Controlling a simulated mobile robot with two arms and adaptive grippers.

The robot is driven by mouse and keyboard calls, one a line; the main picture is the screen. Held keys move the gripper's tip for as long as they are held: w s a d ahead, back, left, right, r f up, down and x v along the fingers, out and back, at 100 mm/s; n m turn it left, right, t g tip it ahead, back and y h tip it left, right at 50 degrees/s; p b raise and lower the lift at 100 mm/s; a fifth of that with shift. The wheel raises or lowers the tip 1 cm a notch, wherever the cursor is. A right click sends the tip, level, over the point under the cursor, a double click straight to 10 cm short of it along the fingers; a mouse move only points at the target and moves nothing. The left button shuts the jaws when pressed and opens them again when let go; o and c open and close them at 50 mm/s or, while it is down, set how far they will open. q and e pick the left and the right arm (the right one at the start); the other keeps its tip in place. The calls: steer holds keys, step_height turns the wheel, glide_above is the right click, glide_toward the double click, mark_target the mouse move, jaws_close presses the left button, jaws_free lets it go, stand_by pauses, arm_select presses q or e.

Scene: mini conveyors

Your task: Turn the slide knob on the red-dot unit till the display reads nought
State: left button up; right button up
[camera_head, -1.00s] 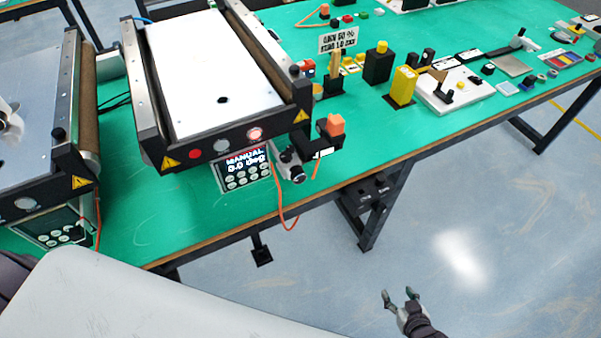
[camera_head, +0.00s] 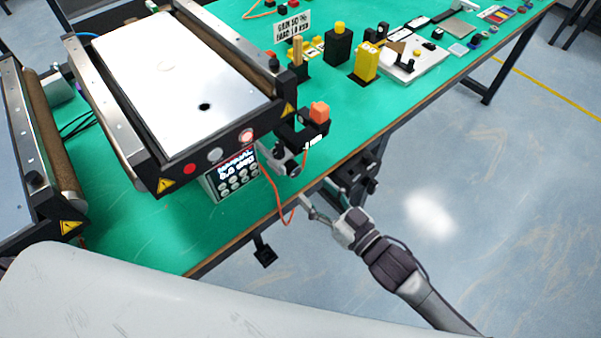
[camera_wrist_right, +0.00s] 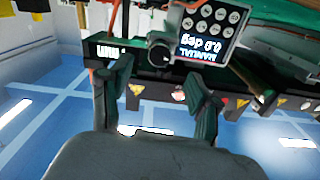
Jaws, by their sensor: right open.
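The conveyor unit with a red button (camera_head: 190,168) on its front stands on the green bench. Its display panel (camera_head: 232,175) is lit; the top line reads MANUAL and the line below ends in "deg", digits too small to be sure. The panel also shows upside down in the right wrist view (camera_wrist_right: 208,30). A dark round knob (camera_head: 292,168) sits right of the panel; it shows in the right wrist view (camera_wrist_right: 160,54) beyond the fingers. My right gripper (camera_head: 318,200) is open and empty near the bench's front edge, apart from the knob. My left gripper is out of view.
An orange block (camera_head: 320,112) tops a black bracket above the knob. An orange cable (camera_head: 270,190) hangs over the bench edge. A second conveyor (camera_head: 30,190) stands at left. Yellow and black blocks (camera_head: 366,62) stand farther right. The floor in front is clear.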

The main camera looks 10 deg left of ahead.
mark_target(296, 173)
steer(key=x, duration=0.6)
steer(key=shift+p, duration=0.3)
steer(key=shift+c, duration=0.3)
steer(key=c, duration=1.1)
